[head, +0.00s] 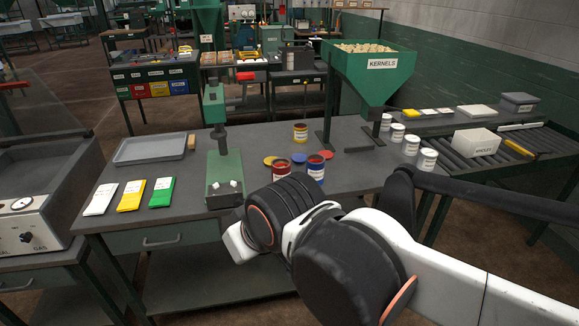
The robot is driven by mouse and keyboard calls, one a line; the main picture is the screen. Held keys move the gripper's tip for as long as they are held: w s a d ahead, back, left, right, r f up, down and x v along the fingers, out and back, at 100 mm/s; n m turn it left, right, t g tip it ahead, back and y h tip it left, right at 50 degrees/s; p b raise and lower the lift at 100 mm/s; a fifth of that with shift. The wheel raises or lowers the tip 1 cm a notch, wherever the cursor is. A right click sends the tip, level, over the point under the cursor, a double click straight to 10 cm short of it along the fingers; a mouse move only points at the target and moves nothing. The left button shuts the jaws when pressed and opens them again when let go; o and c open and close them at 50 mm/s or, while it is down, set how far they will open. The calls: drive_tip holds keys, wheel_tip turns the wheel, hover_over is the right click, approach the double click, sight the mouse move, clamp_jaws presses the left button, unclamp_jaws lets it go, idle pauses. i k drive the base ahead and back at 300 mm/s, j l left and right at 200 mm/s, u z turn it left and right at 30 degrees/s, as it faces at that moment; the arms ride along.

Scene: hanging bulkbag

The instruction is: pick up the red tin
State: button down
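The red tin (281,171) stands upright and open on the grey workbench (352,178), with a pale label and a dark filling. Its lower part is close behind my black wrist in the picture. A blue tin (316,168) stands just to its right, and a yellow tin (300,133) stands farther back. A red lid (326,154), a blue lid (299,158) and a yellow lid (270,160) lie flat near the tins. My arm reaches in from the lower right, over the bench's front edge. My gripper's fingers do not show.
A green press (224,166) stands left of the tins. White, yellow and green packets (161,192) and a grey tray (150,149) lie farther left. A green kernel hopper (368,76) stands behind right, with several white tins (411,145) at the right edge. A roller conveyor (520,150) is beyond.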

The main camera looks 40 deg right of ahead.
sight(280, 166)
drive_tip(key=z, duration=0.9)
